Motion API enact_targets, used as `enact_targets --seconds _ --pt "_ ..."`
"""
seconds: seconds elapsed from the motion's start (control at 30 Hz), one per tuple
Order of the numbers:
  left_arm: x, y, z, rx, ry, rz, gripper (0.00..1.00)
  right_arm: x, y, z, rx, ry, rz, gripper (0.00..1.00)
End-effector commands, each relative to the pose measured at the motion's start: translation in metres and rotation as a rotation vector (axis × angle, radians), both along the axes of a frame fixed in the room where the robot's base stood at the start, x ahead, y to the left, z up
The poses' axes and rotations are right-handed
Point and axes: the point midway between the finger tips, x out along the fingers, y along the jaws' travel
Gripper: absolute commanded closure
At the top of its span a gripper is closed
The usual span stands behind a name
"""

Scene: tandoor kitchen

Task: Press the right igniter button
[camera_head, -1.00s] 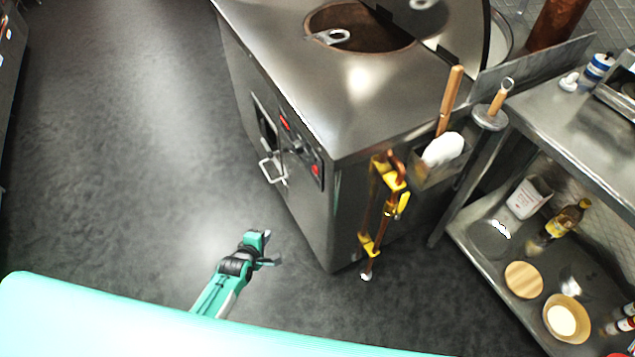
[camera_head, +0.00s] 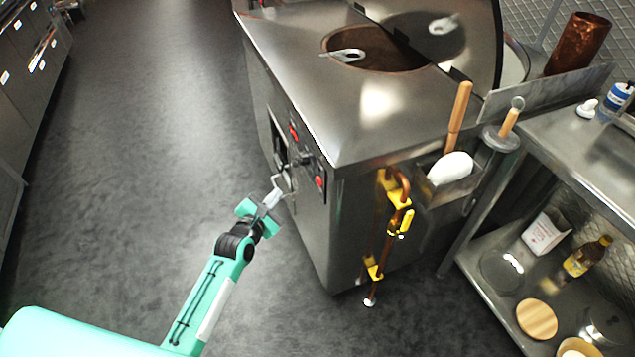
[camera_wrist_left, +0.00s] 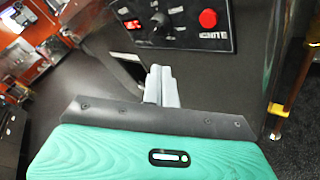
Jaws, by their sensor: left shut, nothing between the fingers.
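The tandoor's black control panel (camera_head: 307,161) is on the front of the steel cabinet. A round red button (camera_head: 319,182) is at its right end; in the left wrist view this button (camera_wrist_left: 208,18) has the label IGNITE below it. A black knob (camera_wrist_left: 160,20) is mid-panel and a red switch or display (camera_wrist_left: 133,25) is at the left. My left gripper (camera_head: 273,197) is shut and empty, in front of the cabinet, left of and lower than the red button. In the wrist view its fingers (camera_wrist_left: 161,72) point toward the panel from below, apart from the button. My right gripper is out of view.
A metal door handle (camera_head: 281,184) is close to the left fingertips. Copper pipe with yellow valves (camera_head: 398,200) runs down the cabinet's right side. A steel shelf (camera_head: 480,262) with bottles stands at the right. The floor (camera_head: 150,150) on the left is clear.

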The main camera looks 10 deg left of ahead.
Motion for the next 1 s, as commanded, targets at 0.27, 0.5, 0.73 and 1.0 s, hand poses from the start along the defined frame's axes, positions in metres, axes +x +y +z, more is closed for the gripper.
enact_targets --seconds 0.27,0.5,0.73,1.0 --pt "0.01 -0.016 -0.001 -0.002 -0.001 -0.001 1.0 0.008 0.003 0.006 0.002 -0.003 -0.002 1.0" --pt "0.03 -0.044 -0.002 -0.002 0.0 0.0 1.0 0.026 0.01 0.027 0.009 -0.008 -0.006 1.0" --pt "0.044 -0.065 0.0 -0.001 0.001 0.001 1.0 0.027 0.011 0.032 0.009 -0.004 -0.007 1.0" --pt "0.049 -0.073 0.0 0.002 0.001 0.0 1.0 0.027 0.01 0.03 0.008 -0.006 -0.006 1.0"
